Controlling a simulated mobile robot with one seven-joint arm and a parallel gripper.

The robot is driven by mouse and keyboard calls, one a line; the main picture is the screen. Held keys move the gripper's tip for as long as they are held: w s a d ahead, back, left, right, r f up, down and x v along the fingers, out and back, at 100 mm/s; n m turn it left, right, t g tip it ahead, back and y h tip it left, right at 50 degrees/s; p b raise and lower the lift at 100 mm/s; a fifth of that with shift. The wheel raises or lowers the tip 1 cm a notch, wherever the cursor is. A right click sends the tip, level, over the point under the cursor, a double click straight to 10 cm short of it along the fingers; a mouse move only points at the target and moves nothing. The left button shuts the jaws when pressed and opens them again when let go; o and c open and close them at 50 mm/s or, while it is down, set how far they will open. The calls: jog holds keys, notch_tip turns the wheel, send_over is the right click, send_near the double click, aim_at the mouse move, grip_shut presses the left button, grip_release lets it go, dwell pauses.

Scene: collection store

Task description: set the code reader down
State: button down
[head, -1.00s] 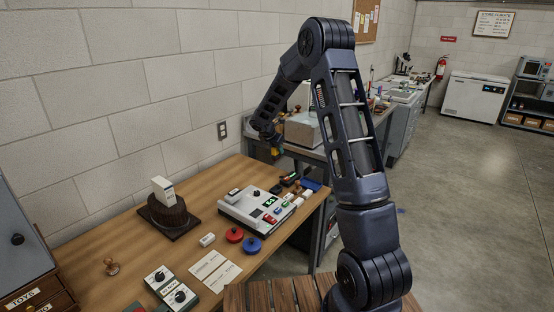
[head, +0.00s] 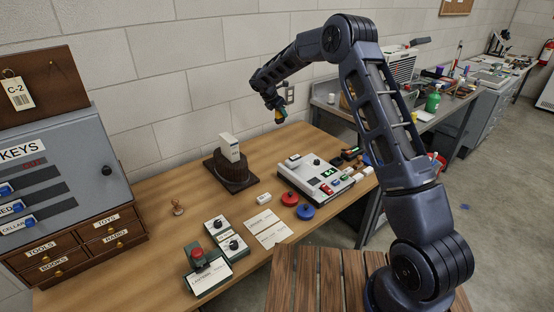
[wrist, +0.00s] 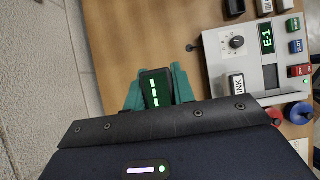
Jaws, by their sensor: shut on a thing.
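My gripper (head: 279,117) is above the back of the wooden table, near the wall, left of the console in the head view. In the wrist view its teal fingers (wrist: 156,84) are shut on the code reader (wrist: 155,91), a dark block with lit green bars on its face. In the head view the reader is small and mostly hidden by my gripper. It is held clear of the wooden table (head: 190,237).
A white console (head: 310,182) reading E-1 stands right of my gripper in the wrist view (wrist: 242,80). A white block on a dark round stand (head: 230,170), red and blue knobs (head: 290,199), cards (head: 268,228) and a key cabinet (head: 60,165) also occupy the table.

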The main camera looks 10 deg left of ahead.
jog(key=shift+a+f, duration=0.1)
jog(key=shift+a, duration=0.45)
jog(key=shift+s+a+f, duration=0.1)
jog(key=shift+a+f, duration=0.05)
jog(key=shift+f, duration=0.15)
notch_tip(320, 180, down, 19)
jog(key=shift+f, duration=0.15)
jog(key=shift+f, duration=0.15)
jog(key=c, duration=1.2)
grip_release()
jog(key=shift+o, duration=0.2)
